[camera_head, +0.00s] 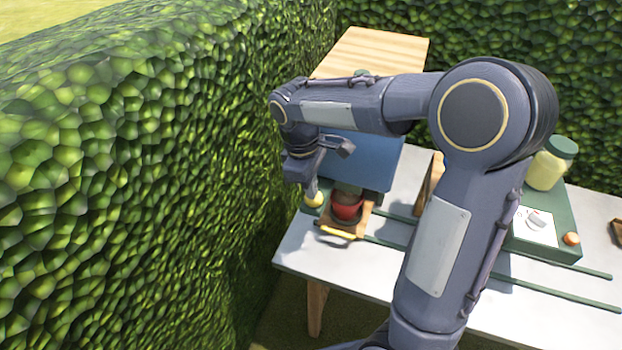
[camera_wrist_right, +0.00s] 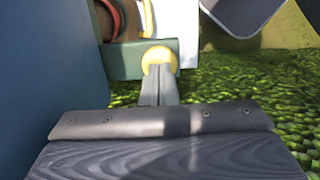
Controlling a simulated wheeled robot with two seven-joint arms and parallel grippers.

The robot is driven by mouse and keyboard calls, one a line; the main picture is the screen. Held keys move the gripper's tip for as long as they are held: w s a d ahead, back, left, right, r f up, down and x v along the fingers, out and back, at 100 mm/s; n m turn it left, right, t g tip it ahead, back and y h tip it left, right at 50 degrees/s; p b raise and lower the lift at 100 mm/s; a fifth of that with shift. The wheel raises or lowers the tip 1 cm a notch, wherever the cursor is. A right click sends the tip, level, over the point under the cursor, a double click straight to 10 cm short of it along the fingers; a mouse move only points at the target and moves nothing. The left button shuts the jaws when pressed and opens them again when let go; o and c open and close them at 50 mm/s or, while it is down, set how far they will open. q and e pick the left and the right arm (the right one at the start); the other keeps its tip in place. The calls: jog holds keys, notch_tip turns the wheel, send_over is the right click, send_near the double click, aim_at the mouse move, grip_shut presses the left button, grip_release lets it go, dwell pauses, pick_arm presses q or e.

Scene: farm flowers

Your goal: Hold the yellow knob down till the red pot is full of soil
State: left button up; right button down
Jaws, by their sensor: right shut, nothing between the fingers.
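The yellow knob (camera_head: 314,200) sits on a green base at the left end of the table. It also shows in the right wrist view (camera_wrist_right: 159,58). The red pot (camera_head: 346,207) stands just right of the knob on a wooden carrier (camera_head: 340,230). Something brown shows at the pot's mouth, but I cannot tell how full it is. My right gripper (camera_head: 311,190) points down with its fingers shut and empty, its tips at the top of the knob. In the right wrist view the fingertips (camera_wrist_right: 160,72) overlap the knob and appear to touch it. My left gripper is not in view.
A blue panel (camera_head: 361,158) stands behind the pot. Green rails (camera_head: 385,243) run along the white table (camera_head: 300,250). A green box with a picture card (camera_head: 534,226) and a green-lidded jar (camera_head: 552,163) are at right. A tall hedge (camera_head: 130,180) stands close on the left.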

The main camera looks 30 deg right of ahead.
jog(key=shift+s+f, duration=0.2)
jog(key=shift+f, duration=0.15)
jog(key=shift+w+r+p, duration=0.1)
jog(key=shift+r+p, duration=0.45)
jog(key=shift+p, duration=0.05)
jog(key=r+p, duration=0.3)
jog(key=shift+w+a+r, duration=0.2)
notch_tip(320, 180, up, 10)
jog(key=w+a, duration=0.1)
jog(key=shift+b, duration=0.4)
jog(key=s+a+f+m+t+y, duration=0.1)
jog(key=s+f+m+t+y, duration=0.1)
jog(key=s, duration=0.7)
jog(key=s+a+f+m+t+y, duration=0.1)
jog(key=s+f+m+t+y, duration=0.2)
jog(key=s+m, duration=0.4)
jog(key=s+f+t, duration=0.1)
jog(key=s+f, duration=0.1)
jog(key=s, duration=0.1)
jog(key=shift+s+a+f+m, duration=0.2)
jog(key=shift+s+f+m, duration=0.1)
jog(key=shift+f+m, duration=0.1)
